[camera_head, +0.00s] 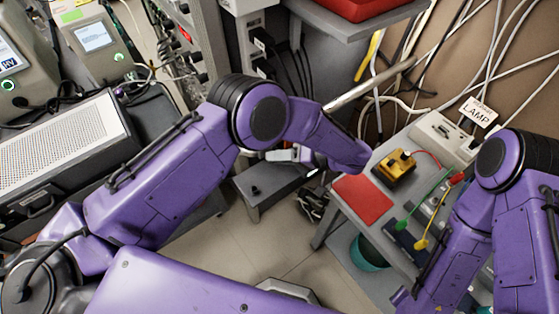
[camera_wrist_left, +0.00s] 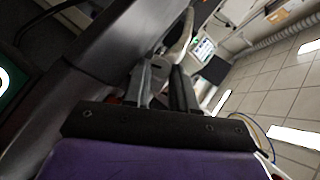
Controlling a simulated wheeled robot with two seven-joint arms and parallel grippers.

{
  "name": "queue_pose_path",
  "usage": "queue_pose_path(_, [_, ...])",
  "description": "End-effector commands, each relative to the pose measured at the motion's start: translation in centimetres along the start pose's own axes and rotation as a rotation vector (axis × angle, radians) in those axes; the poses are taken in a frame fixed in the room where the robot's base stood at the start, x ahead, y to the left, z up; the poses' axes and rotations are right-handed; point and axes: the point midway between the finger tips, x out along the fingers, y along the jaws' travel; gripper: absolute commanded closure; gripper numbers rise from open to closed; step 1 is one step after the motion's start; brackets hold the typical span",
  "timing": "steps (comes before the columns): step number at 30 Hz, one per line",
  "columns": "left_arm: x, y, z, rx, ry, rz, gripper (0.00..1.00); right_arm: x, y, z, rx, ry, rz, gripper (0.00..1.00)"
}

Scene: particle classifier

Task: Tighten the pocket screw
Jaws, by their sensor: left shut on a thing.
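I cannot make out the pocket screw in either view. My left arm reaches across the head view, and its wrist bends down behind the elbow link. The left gripper (camera_head: 283,156) shows only in part, low beside the forearm, above a grey box. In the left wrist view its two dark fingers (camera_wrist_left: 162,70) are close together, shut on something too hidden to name. A pale curved part (camera_wrist_left: 181,40) passes just beyond the fingertips; I cannot tell if they touch it. My right arm is at the right edge of the head view, its gripper out of frame.
A grey table at right holds a yellow box (camera_head: 394,167), a red sheet (camera_head: 362,200), a lamp control box (camera_head: 441,137) and coloured plugs. A perforated-top instrument (camera_head: 65,145) stands at left. A low grey box (camera_head: 265,187) sits mid-floor. Cables hang at the back wall.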

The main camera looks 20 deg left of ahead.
Motion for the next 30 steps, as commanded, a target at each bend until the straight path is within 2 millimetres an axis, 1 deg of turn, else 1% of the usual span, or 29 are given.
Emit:
queue_pose_path(1, [0.11, 0.41, 0.21, 0.015, 0.0, -0.011, 1.0, 0.57, -0.05, 0.24, 0.0, 0.0, 0.0, 0.57])
queue_pose_path(6, [0.07, 0.33, 0.14, 0.046, -0.001, -0.041, 1.0, 1.03, -0.09, 0.42, 0.0, 0.0, 0.0, 0.57])
queue_pose_path(21, [0.04, 0.19, 0.07, 0.06, 0.0, -0.055, 1.0, 1.12, -0.1, 0.46, 0.0, 0.0, 0.0, 0.57])
queue_pose_path(22, [0.04, 0.19, 0.07, 0.06, 0.0, -0.055, 0.71, 1.12, -0.1, 0.46, 0.0, 0.0, 0.0, 0.57])
queue_pose_path(23, [0.04, 0.18, 0.07, 0.06, 0.0, -0.055, 0.61, 1.11, -0.1, 0.46, 0.0, 0.0, 0.0, 0.57])
queue_pose_path(24, [0.04, 0.18, 0.06, 0.06, 0.0, -0.055, 0.49, 1.11, -0.1, 0.46, 0.0, 0.0, 0.0, 0.57])
queue_pose_path(30, [0.04, 0.22, 0.09, 0.06, 0.0, -0.054, 0.49, 1.13, -0.1, 0.47, 0.0, 0.0, 0.0, 0.57])
